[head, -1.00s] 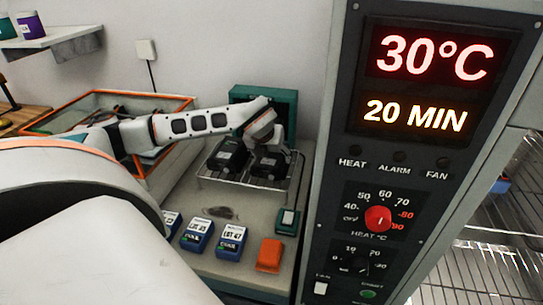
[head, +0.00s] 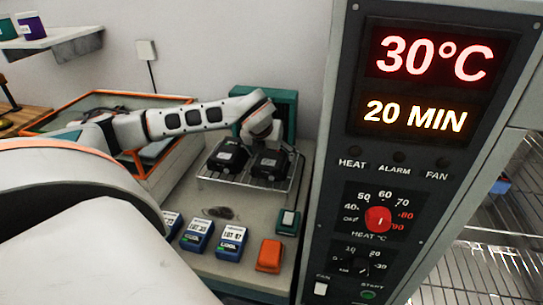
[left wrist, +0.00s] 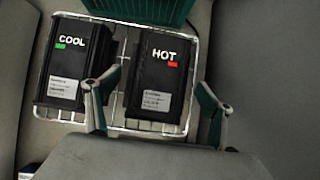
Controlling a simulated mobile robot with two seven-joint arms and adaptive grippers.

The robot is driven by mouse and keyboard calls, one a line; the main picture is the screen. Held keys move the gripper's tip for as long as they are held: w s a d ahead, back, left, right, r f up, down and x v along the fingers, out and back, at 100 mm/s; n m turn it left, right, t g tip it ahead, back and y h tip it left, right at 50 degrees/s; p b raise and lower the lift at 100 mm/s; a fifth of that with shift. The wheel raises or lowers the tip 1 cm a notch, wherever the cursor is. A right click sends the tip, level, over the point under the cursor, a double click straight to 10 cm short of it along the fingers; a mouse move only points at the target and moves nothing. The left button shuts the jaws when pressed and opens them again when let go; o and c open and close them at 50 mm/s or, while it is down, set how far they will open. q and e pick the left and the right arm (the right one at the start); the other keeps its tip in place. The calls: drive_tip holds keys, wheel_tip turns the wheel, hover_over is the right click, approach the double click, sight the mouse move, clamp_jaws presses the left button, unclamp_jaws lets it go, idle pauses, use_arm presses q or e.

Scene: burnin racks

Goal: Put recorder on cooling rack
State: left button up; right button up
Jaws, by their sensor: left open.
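Two black recorders sit side by side on a wire rack (head: 218,182). The left recorder (head: 228,157) reads COOL with a green mark in the left wrist view (left wrist: 78,62). The right recorder (head: 270,164) reads HOT with a red mark in the left wrist view (left wrist: 157,78). My left gripper (head: 263,140) is above the HOT recorder. In the left wrist view the left gripper (left wrist: 155,103) is open, with one finger over the gap between the recorders and one right of the HOT recorder. It holds nothing. My right gripper is not in view.
A teal box (head: 283,99) stands behind the rack. Blue labelled boxes (head: 231,242), an orange block (head: 269,255) and a teal-topped block (head: 288,222) are in front. The tall control panel (head: 425,165) closes off the right. An orange-rimmed tray (head: 115,95) is at left.

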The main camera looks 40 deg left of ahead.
use_arm(q)
drive_tip(key=v, duration=0.9)
idle(0.3)
